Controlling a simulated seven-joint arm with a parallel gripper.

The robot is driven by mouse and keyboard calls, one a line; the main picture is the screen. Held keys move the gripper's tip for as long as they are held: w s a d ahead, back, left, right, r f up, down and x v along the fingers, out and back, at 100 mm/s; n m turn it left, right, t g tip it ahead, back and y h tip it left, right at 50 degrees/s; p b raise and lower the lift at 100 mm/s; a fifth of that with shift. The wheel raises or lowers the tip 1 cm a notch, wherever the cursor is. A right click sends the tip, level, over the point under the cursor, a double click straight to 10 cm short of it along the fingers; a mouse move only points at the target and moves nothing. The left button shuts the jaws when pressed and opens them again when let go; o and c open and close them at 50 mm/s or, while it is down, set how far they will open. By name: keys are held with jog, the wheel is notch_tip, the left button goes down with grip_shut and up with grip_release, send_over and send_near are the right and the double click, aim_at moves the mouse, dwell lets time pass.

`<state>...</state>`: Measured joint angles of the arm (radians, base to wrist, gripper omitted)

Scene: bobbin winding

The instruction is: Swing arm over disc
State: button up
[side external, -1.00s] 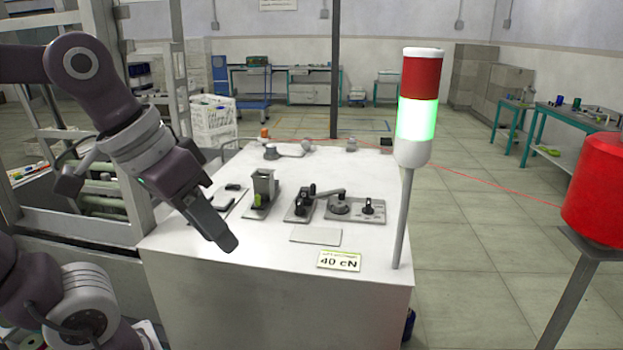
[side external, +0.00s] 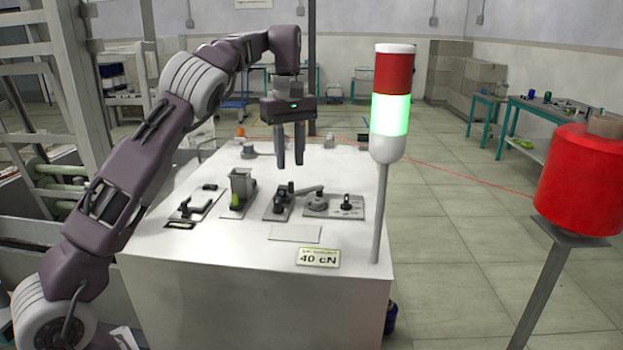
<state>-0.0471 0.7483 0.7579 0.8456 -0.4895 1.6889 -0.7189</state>
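My gripper (side external: 289,165) points straight down above the white table. Its two fingers are apart with a narrow gap, and nothing shows between them. Below it is a small grey device. A dark post with a knob (side external: 281,197) stands at the device's left side, and a grey swing arm (side external: 307,190) reaches right from there. A round grey disc (side external: 317,203) sits on the plate on the right, close to the arm's end. I cannot tell whether the arm's end lies over the disc or beside it. The fingertips are apart from the device, somewhere above it.
A grey upright block (side external: 241,184) and a low device (side external: 197,203) stand to the left. A signal tower (side external: 391,107) with its green light lit rises at the right front. A "40 cN" card (side external: 318,257) lies at the front. A red spool (side external: 583,185) stands right, with red thread crossing behind.

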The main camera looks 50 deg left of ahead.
aim_at(291, 182)
jog(key=shift+f, duration=2.7)
grip_shut()
jog(key=shift+s+d, duration=0.1)
jog(key=shift+d, duration=0.8)
jog(key=shift+r, duration=0.1)
